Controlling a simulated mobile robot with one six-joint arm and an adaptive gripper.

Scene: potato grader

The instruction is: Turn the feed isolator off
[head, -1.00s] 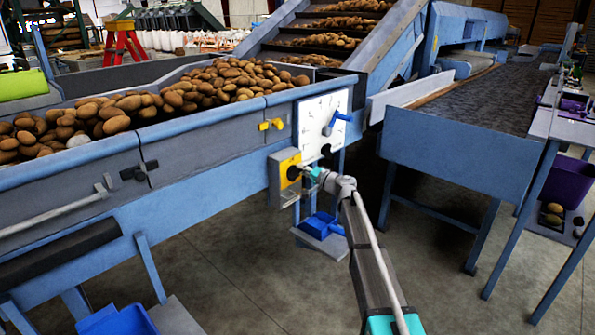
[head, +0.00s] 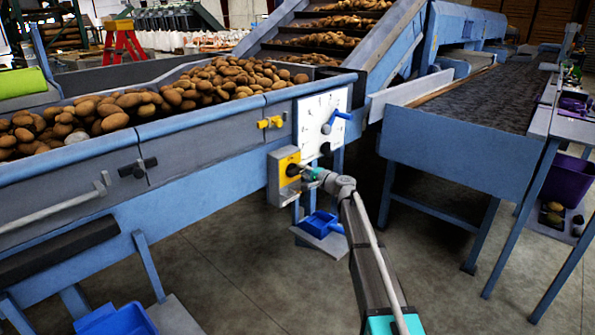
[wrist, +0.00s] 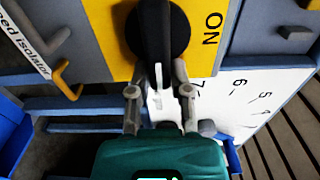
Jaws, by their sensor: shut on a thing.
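The feed isolator is a grey box with a yellow plate (head: 283,160) on the side of the potato hopper. In the wrist view its black rotary knob (wrist: 158,30) stands at the top on the yellow plate (wrist: 100,40), with "ON" printed to the right and "feed isolator" lettering at the left. My gripper (wrist: 158,88) is shut on the knob's raised handle, with one finger on each side of it. In the head view my gripper (head: 313,175) reaches the box from the right and partly covers the knob.
A white dial panel (head: 322,110) with a blue lever (head: 341,116) is just above and right of the box. A yellow handle (head: 271,123) sits above it. A small blue tray (head: 319,224) is below. A bent yellow bracket (wrist: 68,78) is left of the knob.

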